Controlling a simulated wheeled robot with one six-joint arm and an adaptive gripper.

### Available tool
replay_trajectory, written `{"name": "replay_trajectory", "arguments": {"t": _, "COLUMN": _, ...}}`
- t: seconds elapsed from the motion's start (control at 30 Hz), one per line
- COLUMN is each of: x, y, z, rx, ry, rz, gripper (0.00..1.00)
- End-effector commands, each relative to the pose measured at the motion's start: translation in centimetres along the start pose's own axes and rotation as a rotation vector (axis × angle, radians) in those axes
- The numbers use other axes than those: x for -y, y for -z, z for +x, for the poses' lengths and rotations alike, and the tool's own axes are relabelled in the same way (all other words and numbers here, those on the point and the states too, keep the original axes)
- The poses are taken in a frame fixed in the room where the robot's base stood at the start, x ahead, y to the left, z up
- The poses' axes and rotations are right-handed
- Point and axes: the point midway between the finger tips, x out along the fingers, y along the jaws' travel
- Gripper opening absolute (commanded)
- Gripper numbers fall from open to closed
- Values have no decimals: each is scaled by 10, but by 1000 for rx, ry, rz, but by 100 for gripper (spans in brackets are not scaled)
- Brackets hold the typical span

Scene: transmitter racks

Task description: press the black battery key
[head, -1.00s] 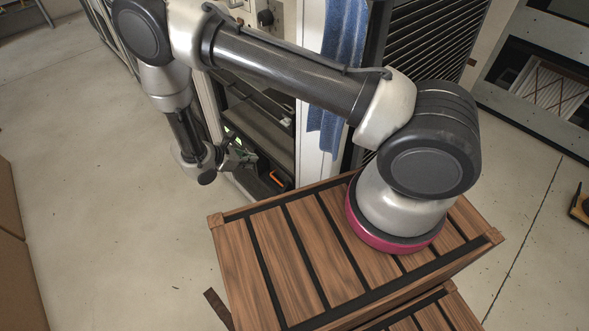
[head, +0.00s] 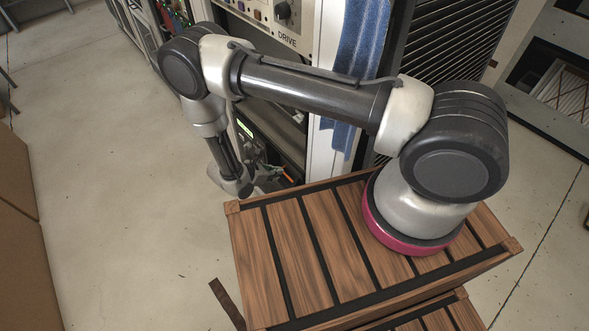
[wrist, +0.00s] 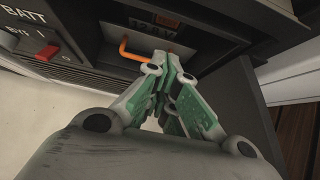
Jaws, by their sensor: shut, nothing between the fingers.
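In the wrist view a dark panel (wrist: 85,30) carries the label BATT and a red key (wrist: 46,52) beside smaller lettering. I cannot make out a black key as a separate thing; the panel around is dark and partly hidden by my fingers. My gripper (wrist: 160,66) is shut and empty, its green-sided fingers pointing at the panel front. The fingertips are close to an orange handle (wrist: 133,52), right of the red key; I cannot tell whether they touch. In the head view my gripper shows small and partly hidden at the rack's lower opening.
A rack (head: 327,150) with a drive panel (head: 265,18) and a hanging blue cloth (head: 358,55) stands beside my arm. The floor (head: 120,180) to the left is clear.

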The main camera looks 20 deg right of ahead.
Motion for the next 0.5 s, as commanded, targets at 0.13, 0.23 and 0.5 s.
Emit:
{"name": "replay_trajectory", "arguments": {"t": 0.13, "x": 1, "y": 0, "z": 34, "rx": 1, "ry": 5, "rz": 1, "gripper": 0}}
{"name": "replay_trajectory", "arguments": {"t": 0.23, "x": 1, "y": 0, "z": 56, "rx": 1, "ry": 4, "rz": 1, "gripper": 0}}
{"name": "replay_trajectory", "arguments": {"t": 0.5, "x": 0, "y": -19, "z": 92, "rx": -1, "ry": 3, "rz": 3, "gripper": 0}}
